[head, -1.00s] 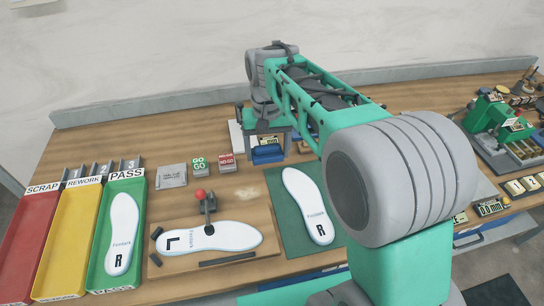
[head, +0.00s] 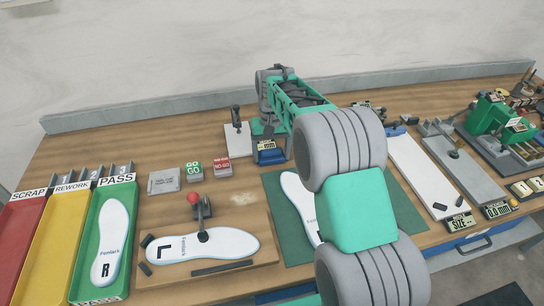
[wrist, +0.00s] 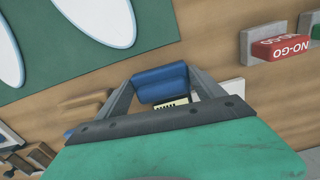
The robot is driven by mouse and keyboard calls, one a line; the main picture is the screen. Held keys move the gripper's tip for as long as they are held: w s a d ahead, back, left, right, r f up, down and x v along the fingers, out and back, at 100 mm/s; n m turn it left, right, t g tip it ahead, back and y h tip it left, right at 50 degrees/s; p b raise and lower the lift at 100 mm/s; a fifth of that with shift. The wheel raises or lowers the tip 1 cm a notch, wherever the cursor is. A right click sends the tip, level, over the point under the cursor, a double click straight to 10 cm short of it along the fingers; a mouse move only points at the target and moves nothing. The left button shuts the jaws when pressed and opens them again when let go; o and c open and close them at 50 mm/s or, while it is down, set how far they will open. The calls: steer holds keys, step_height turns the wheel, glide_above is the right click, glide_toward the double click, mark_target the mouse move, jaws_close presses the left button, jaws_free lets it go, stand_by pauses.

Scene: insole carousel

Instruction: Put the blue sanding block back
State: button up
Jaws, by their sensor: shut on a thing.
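The blue sanding block (wrist: 163,84) sits between the two fingers of my gripper (wrist: 160,74) in the wrist view. My gripper is shut on it. A small pale label with dark marks (wrist: 171,103) shows beside the block on the palm side. In the head view the blue block (head: 269,156) shows below my gripper, right of the red NO-GO block (head: 221,167) and above the far side of the green mat. My forearm hides part of the bench right of it. I cannot tell whether the block touches the bench.
Red, yellow and green trays (head: 98,250) stand at the left; the green one holds an insole. A wooden board (head: 172,275) with a clamp and an insole lies in front. A green mat (head: 275,195) bears another insole. White and grey plates (head: 465,172) lie right of my arm.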

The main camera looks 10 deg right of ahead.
mark_target(272, 151)
steer(key=o, duration=1.9)
steer(key=shift+f, duration=0.1)
step_height(272, 151, up, 12)
steer(key=s+r+t, duration=0.2)
steer(key=s, duration=0.9)
steer(key=shift+n+t, duration=0.6)
steer(key=s+f, duration=0.2)
steer(key=s, duration=0.2)
steer(key=s+f, duration=0.3)
steer(key=s, duration=0.2)
steer(key=s+f, duration=0.2)
steer(key=s, duration=0.2)
steer(key=shift+s+f, duration=0.25)
steer(key=shift+s, duration=0.05)
steer(key=shift+f, duration=0.15)
